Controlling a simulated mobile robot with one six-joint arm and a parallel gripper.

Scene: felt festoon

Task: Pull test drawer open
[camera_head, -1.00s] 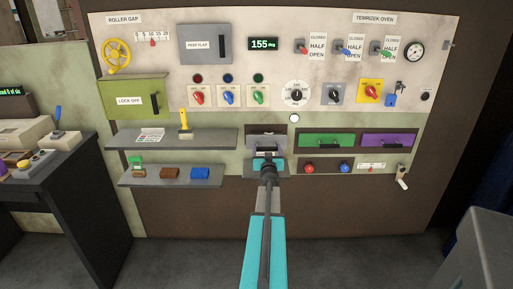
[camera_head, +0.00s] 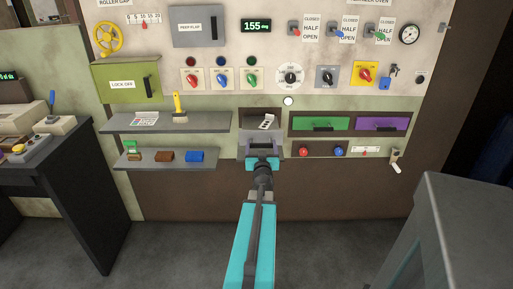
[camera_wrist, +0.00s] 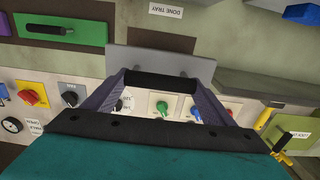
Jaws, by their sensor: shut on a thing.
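The test drawer (camera_head: 262,141) is a grey drawer in the middle of the panel, below the row of dials. It stands pulled out, and its inside shows from above. A white card with black marks (camera_head: 267,122) shows in it. My gripper (camera_head: 263,158) is at the drawer's front. In the wrist view my gripper (camera_wrist: 172,82) is shut on the black handle bar (camera_wrist: 160,79), with the grey drawer front (camera_wrist: 125,57) just behind it. In the head view the handle is hidden by my gripper.
Green (camera_head: 320,124) and purple (camera_head: 381,124) drawers sit shut to the right. Grey shelves (camera_head: 215,122) with a yellow-handled tool (camera_head: 179,104) and small blocks are to the left. A dark desk (camera_head: 75,185) stands far left, a grey cabinet (camera_head: 455,220) at front right. The floor between is clear.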

